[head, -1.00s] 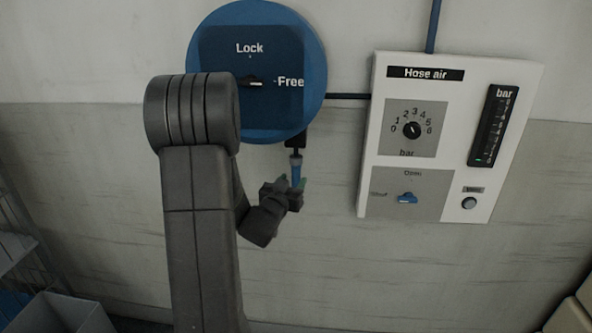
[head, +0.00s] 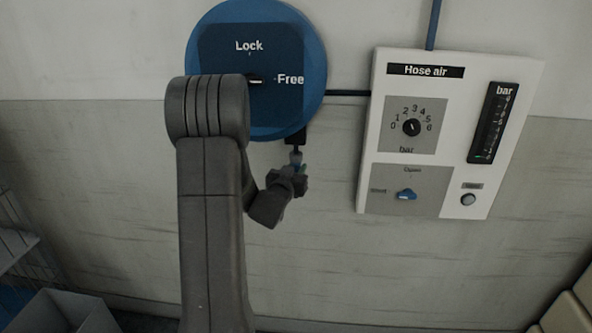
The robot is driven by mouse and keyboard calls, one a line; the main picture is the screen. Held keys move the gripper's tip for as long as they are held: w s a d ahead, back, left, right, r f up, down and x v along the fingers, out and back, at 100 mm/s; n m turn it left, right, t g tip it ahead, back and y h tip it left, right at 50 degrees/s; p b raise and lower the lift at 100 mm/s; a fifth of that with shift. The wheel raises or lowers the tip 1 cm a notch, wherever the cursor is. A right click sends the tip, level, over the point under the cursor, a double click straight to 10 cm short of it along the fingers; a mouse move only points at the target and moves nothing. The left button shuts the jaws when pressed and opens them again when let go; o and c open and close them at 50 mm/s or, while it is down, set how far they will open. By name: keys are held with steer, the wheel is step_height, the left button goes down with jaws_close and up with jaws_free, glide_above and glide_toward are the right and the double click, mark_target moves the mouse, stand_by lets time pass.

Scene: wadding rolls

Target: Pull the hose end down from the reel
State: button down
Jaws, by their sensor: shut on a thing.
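The round blue hose reel (head: 314,55) is on the wall, with the words Lock and Free on its dark blue face. Its black lever (head: 256,82) points toward Free, partly hidden by my arm. A dark outlet (head: 295,137) sits at the reel's lower edge. The hose end (head: 296,157) hangs just below it, a small grey and blue piece. My gripper (head: 298,172) is shut on the hose end, a short way under the reel. The jaws hide most of the hose end.
A white Hose air panel (head: 457,104) with a dial, a bar gauge and a blue valve handle (head: 406,194) is on the wall to the right. The wall below is clear. A grey bin (head: 62,312) stands at lower left.

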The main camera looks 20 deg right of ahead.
step_height(320, 180, down, 31)
steer(key=b, duration=3.1)
steer(key=shift+f, duration=0.2)
steer(key=c, duration=1.2)
jaws_free()
steer(key=shift+r, duration=0.1)
steer(key=shift+s+a, duration=0.1)
steer(key=p+v, duration=0.1)
steer(key=v, duration=1.2)
steer(key=shift+s+a, duration=0.25)
steer(key=shift+w, duration=0.1)
